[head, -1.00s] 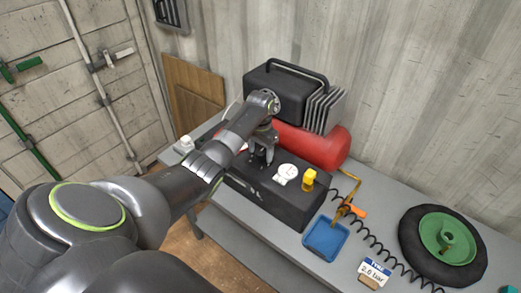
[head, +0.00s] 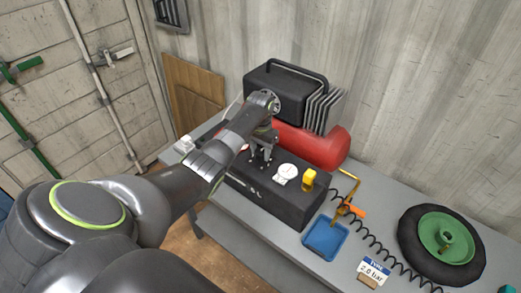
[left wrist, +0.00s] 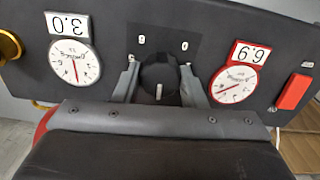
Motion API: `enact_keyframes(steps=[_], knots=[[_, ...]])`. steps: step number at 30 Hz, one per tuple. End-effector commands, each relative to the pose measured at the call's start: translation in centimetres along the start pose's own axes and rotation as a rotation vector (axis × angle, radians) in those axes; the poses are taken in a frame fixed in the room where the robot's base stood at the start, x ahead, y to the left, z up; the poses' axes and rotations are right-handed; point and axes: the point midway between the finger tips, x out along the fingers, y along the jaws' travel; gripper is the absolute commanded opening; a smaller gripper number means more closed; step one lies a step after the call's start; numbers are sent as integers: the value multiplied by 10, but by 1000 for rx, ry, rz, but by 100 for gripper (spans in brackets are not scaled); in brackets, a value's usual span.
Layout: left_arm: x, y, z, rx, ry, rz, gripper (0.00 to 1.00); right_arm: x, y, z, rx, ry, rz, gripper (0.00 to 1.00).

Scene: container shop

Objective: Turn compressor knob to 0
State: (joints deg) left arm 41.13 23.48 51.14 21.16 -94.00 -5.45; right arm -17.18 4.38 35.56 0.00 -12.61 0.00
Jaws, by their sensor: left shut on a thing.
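The compressor's black control panel (head: 295,207) lies in front of the red tank (head: 325,147). My left gripper (head: 261,162) points down onto the panel. In the left wrist view, its grey fingers (left wrist: 159,70) stand on both sides of the round black knob (left wrist: 158,75) and are shut on it. A short white mark on the knob points toward the gripper's palm. Two small white labels sit beyond the knob; one looks like a 0. The picture is upside down there: the left gauge (left wrist: 75,63) reads 3.0, the right gauge (left wrist: 234,86) 6.9. My right gripper is out of view.
A yellow knob (head: 309,178) and a red switch (left wrist: 294,92) flank the gauges. On the grey bench (head: 260,238) are a blue tray (head: 325,240), a coiled hose, a wheel (head: 410,250) and a "2.0 bar" card (head: 374,270). The wall is close behind.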

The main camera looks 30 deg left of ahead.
Motion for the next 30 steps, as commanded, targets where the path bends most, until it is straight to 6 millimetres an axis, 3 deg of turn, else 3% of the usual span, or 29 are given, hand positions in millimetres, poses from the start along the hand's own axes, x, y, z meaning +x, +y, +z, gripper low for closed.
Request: enact_keyframes(steps=[12, 30], knots=[[-4, 1, -1, -335, 1, 1, 15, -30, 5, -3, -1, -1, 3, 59], [-2, 0, -2, -905, 5, 1, 15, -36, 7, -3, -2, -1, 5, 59]])
